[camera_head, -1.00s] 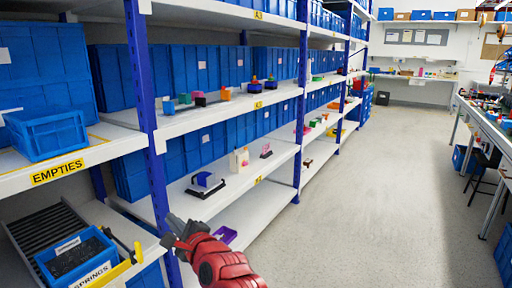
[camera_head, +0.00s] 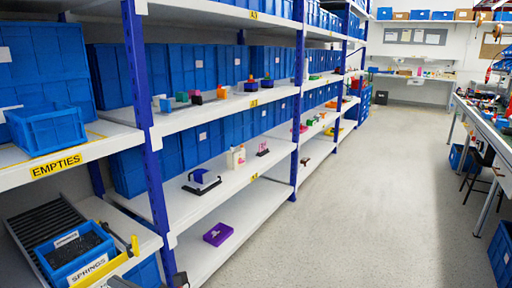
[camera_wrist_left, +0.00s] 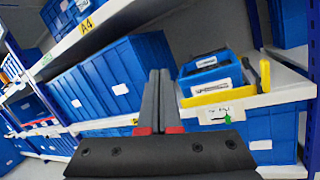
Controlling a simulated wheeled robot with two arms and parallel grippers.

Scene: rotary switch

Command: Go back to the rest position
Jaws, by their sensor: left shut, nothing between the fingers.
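My left gripper (camera_wrist_left: 160,75) shows in the left wrist view with its two long grey fingers together and nothing between them. Blue bins on a shelf stand behind the fingers, and the fingers appear clear of them. In the head view only small dark parts show at the bottom edge, by the blue rack post, probably of my left gripper (camera_head: 180,281). My right gripper is in neither view. No rotary switch can be made out for sure. A blue and black item (camera_head: 201,181) sits on the middle shelf.
A blue springs bin (camera_head: 75,255) with a yellow edge stands at lower left; it also shows in the left wrist view (camera_wrist_left: 210,80). An empties bin (camera_head: 47,132) is above it. A purple tray (camera_head: 218,234) lies on the low shelf. The aisle floor (camera_head: 350,220) is clear.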

